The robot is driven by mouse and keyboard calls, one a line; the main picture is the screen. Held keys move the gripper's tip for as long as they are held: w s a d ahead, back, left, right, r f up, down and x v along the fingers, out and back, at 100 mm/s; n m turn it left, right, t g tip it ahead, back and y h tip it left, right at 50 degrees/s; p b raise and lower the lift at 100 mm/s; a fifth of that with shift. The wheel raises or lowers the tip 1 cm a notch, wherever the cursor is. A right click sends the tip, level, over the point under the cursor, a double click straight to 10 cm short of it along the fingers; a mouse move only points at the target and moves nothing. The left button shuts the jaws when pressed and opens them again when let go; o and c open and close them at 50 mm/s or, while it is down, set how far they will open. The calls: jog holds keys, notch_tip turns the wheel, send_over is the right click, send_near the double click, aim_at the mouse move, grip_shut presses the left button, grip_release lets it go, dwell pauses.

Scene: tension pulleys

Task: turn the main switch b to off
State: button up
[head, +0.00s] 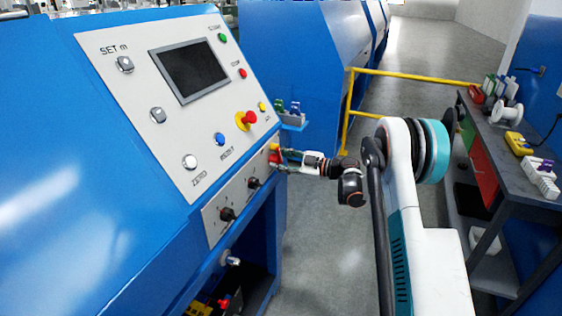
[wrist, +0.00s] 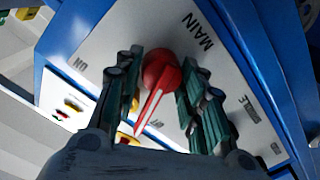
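The main switch is a red rotary knob (wrist: 161,72) with a pale pointer line on its lever, on a grey panel marked MAIN. In the wrist view its lever points down and slightly left, close to the partly hidden OFF label (wrist: 155,124) and away from the ON label (wrist: 78,63). My gripper (wrist: 160,85) is open around the knob, one finger on each side. Small gaps show beside the lever; contact is unclear. In the head view my gripper (head: 282,160) reaches the panel's right edge, where the red switch (head: 274,154) is partly hidden.
The blue console's control panel (head: 140,90) has a screen, several buttons and a red emergency stop (head: 250,117). Two black knobs (head: 227,214) sit lower left of my gripper. A yellow rail (head: 410,75) and a workbench (head: 525,185) stand to the right, with open floor between.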

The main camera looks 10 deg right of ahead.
jog(key=shift+o, duration=1.1)
jog(key=v, duration=1.2)
